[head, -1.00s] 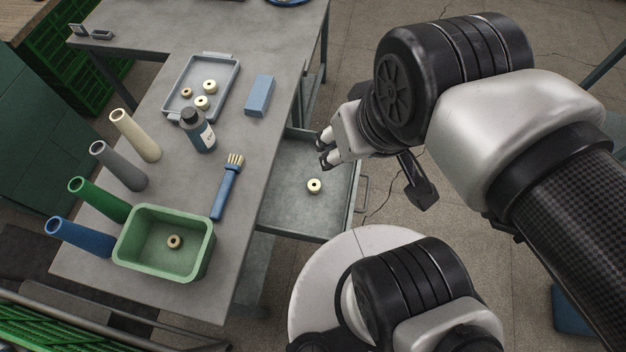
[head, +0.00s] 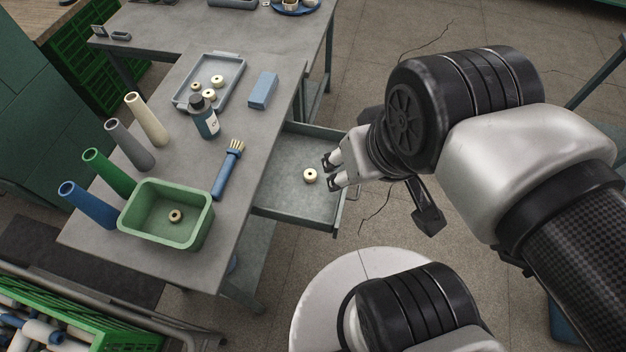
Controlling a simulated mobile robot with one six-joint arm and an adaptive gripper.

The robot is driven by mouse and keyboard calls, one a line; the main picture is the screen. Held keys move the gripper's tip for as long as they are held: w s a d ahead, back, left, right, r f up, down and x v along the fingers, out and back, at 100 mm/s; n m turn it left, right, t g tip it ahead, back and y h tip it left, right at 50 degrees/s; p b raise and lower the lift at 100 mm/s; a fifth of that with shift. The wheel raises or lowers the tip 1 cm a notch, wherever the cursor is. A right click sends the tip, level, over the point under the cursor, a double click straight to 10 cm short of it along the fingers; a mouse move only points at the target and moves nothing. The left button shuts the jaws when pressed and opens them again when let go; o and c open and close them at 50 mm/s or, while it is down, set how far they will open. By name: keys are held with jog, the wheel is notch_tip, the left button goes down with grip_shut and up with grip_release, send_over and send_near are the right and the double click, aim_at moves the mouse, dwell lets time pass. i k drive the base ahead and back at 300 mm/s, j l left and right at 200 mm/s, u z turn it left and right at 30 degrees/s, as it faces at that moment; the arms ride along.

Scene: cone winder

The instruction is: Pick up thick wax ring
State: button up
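A cream wax ring (head: 310,175) lies flat in the open drawer (head: 285,205) under the bench and looks fairly thick. My gripper (head: 328,170) is just right of this ring in the picture, fingers spread and pointing left, with nothing seen between them. It looks apart from the ring; its height above the drawer is hard to judge. Several similar rings (head: 217,81) lie in the grey tray (head: 236,86). A darker, tan ring (head: 176,215) lies in the green bin (head: 205,225). Exact thicknesses cannot be compared well from here.
The drawer's walls and bench edge surround the drawer ring. Open floor lies right of the drawer.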

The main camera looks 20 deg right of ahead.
aim_at(310, 175)
jog(key=i+j+z, duration=0.1)
jog(key=j+z, duration=0.15)
jog(key=z, duration=0.2)
jog(key=j+z, duration=0.25)
jog(key=z, duration=0.25)
